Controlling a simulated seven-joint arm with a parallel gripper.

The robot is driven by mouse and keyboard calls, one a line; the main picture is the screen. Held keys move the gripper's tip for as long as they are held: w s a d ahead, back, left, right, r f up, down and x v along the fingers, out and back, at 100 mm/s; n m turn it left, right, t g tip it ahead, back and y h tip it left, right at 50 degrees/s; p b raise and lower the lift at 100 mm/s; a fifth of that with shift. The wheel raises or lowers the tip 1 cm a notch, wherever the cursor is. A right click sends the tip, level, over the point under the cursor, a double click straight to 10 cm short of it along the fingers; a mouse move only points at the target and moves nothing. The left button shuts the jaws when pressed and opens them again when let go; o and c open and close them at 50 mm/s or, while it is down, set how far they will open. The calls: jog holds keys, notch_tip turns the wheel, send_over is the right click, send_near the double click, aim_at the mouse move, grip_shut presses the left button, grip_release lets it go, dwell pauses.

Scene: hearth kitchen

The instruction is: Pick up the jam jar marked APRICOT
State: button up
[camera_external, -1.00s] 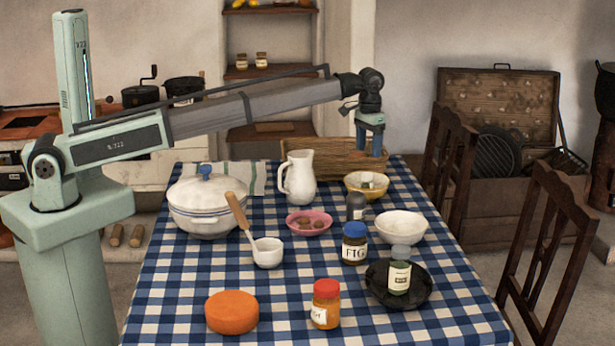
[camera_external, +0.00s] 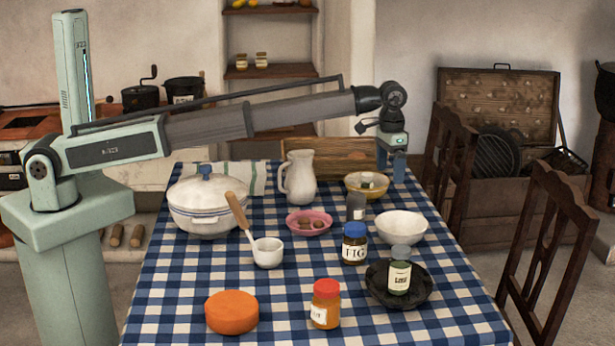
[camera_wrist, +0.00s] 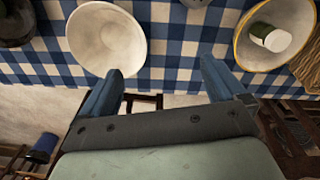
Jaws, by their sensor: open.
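A jar of orange contents with a red lid (camera_external: 325,303) stands upright near the front edge of the table. Its pale label is turned partly away and I cannot read it. A dark jar with a blue lid, marked FIG (camera_external: 355,244), stands behind it. My gripper (camera_external: 391,165) is open and empty, high over the table's far right edge, well away from both jars. In the wrist view its two blue fingers (camera_wrist: 163,84) are spread, with nothing between them but tablecloth edge and floor. Neither jar is identifiable there.
An orange round (camera_external: 232,313) sits left of the red-lidded jar. Chairs (camera_external: 545,240) line the right side.

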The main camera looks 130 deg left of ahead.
jog(key=w+d+m, duration=0.2)
jog(key=w+d, duration=0.7)
jog(key=d, duration=0.4)
notch_tip(320, 180, up, 2)
jog(key=n, duration=1)
send_over(327, 285)
notch_tip(327, 285, down, 13)
jog(key=shift+f, duration=0.2)
jog(key=c, duration=1.5)
